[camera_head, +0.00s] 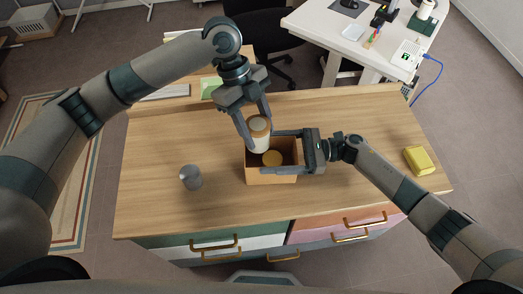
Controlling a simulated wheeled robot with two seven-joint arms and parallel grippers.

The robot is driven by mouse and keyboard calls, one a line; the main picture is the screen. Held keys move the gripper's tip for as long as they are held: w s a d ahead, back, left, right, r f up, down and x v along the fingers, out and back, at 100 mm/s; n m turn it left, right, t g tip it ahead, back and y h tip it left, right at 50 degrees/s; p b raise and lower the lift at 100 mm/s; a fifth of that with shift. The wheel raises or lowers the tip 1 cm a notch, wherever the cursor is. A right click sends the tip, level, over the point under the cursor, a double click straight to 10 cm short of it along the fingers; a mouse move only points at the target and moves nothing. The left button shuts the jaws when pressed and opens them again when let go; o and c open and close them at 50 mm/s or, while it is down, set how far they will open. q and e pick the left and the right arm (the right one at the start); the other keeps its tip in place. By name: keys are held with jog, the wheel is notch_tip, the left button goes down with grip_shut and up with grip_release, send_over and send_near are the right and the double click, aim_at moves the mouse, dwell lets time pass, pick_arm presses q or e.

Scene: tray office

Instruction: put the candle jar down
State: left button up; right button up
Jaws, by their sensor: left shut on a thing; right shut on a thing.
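The candle jar (260,143), pale with a tan rim, is between the fingers of my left gripper (255,122). It is upright over the far left part of an open brown box (271,179) on the wooden desk. My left gripper is shut on the jar. I cannot tell whether the jar's base touches the box floor. My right gripper (291,152) comes from the right and is shut on the box, one finger along its far side and one along its near side. A round tan-topped thing (272,158) is inside the box, close to the jar.
A grey metal cylinder (190,177) stands on the desk (150,210) left of the box. A yellow block (418,160) lies near the right edge. The desk between the box and the yellow block is clear under my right arm. Drawers with brass handles are at the front.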

aim_at(258, 146)
pick_arm(q)
jog(key=shift+f, duration=1.2)
jog(key=shift+f, duration=0.1)
jog(key=shift+f, duration=2.35)
jog(key=shift+f, duration=0.1)
jog(key=o, duration=1)
jog(key=shift+f, duration=0.1)
jog(key=v, duration=1.2)
jog(key=shift+r, duration=0.2)
